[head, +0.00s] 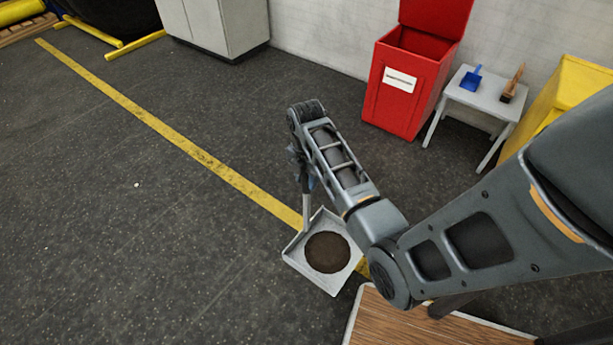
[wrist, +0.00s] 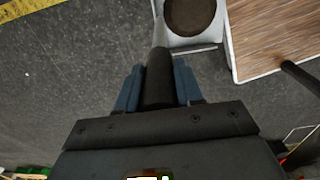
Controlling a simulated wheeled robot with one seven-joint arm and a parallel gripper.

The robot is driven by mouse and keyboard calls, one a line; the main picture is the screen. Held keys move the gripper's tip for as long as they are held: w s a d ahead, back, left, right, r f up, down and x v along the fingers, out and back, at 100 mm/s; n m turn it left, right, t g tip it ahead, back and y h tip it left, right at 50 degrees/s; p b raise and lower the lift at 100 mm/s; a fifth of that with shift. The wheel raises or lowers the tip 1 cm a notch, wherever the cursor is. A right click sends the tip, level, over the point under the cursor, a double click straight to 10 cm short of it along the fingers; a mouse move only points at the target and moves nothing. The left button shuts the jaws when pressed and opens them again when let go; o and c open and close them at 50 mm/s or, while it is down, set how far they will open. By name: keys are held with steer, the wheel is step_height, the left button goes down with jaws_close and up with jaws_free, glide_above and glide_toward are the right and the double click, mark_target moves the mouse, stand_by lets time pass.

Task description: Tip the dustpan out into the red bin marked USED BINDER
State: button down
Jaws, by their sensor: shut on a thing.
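The dustpan (head: 296,264) is a light grey pan with a dark brown heap (head: 327,252) lying in it. My gripper (head: 306,180) is shut on the dustpan's handle and holds the pan out over the dark floor; the arm partly hides the grip. In the wrist view my gripper (wrist: 158,85) has its blue fingers on either side of the dark handle, and the pan (wrist: 190,42) shows at the top. The red bin (head: 403,90) stands at the back by the wall, its lid raised and a white label on its front; the label's words are too small to read.
A small grey table (head: 487,97) right of the bin carries a blue scoop (head: 471,77) and a brush (head: 513,84). A yellow container (head: 575,95) stands beyond it. A wooden-topped table (head: 430,325) is close below the arm. Floor left of the bin is clear.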

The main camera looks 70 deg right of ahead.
step_height(320, 180, up, 10)
steer(key=p, duration=0.9)
steer(key=shift+f, duration=0.1)
step_height(320, 180, up, 5)
steer(key=shift+r+p, duration=0.1)
steer(key=shift+p, duration=0.2)
steer(key=shift+w+a, duration=0.1)
steer(key=shift+w, duration=0.05)
steer(key=w+a+m, duration=0.4)
steer(key=a+m, duration=0.1)
steer(key=a, duration=0.5)
steer(key=w+a+f+m+b, duration=0.1)
steer(key=w+a+m, duration=0.4)
steer(key=a, duration=0.5)
steer(key=w+a+m, duration=0.4)
steer(key=a, duration=0.6)
steer(key=shift+w+f+m, duration=0.25)
steer(key=shift+m, duration=0.15)
steer(key=shift+f, duration=0.1)
